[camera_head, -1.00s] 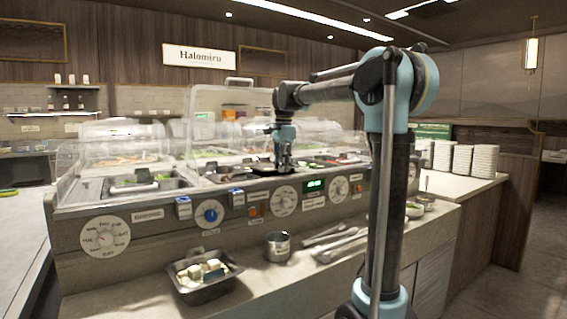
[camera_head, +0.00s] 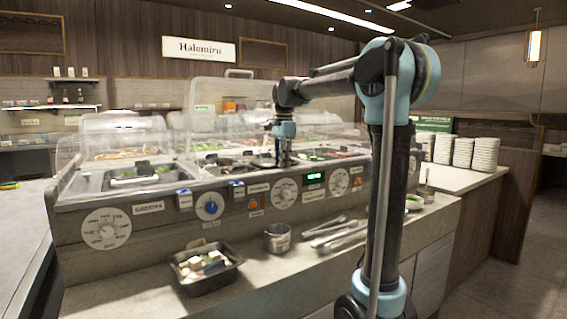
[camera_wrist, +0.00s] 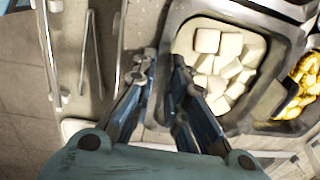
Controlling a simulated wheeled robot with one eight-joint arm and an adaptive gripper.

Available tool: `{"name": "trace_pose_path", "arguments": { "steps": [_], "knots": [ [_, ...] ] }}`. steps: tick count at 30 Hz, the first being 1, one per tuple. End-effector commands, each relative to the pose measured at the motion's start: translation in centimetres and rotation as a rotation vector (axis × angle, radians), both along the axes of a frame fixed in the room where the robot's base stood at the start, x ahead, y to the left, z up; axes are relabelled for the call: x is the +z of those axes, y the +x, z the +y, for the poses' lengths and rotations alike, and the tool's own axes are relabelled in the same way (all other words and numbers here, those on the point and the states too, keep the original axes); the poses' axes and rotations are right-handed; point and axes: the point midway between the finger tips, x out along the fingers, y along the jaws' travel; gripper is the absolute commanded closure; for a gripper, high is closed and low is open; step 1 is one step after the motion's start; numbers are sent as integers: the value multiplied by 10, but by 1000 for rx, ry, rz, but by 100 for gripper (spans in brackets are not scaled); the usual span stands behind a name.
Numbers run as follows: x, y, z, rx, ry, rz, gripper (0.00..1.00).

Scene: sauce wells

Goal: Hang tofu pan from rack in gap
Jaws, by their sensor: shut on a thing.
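The tofu pan is a dark pan with white cubes; its rim and contents show in the wrist view (camera_wrist: 183,28). My gripper (camera_wrist: 163,62) has its fingers on either side of the pan's left rim and is shut on it. In the head view my gripper (camera_head: 284,160) is low over the middle of the counter's row of wells. The tofu pan is mostly hidden there by the gripper and the counter front. The rack (camera_head: 120,196) is the long counter with wells. I cannot make out the gap, nor whether the pan hangs or is held above it.
Another dark pan (camera_head: 212,282) with pale cubes stands on the front ledge. A metal pot (camera_head: 278,239) and tongs (camera_head: 330,240) lie to its right. A pan of yellow food (camera_wrist: 305,72) adjoins the tofu pan. Clear lids (camera_head: 222,105) rise behind; plates (camera_head: 463,152) stand right.

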Motion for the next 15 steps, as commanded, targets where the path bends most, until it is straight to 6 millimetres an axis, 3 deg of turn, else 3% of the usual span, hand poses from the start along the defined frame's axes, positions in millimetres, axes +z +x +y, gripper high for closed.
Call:
{"name": "trace_pose_path", "arguments": {
  "steps": [15],
  "knots": [
    [-7,-4,2,0,1,3,100]
  ]
}}
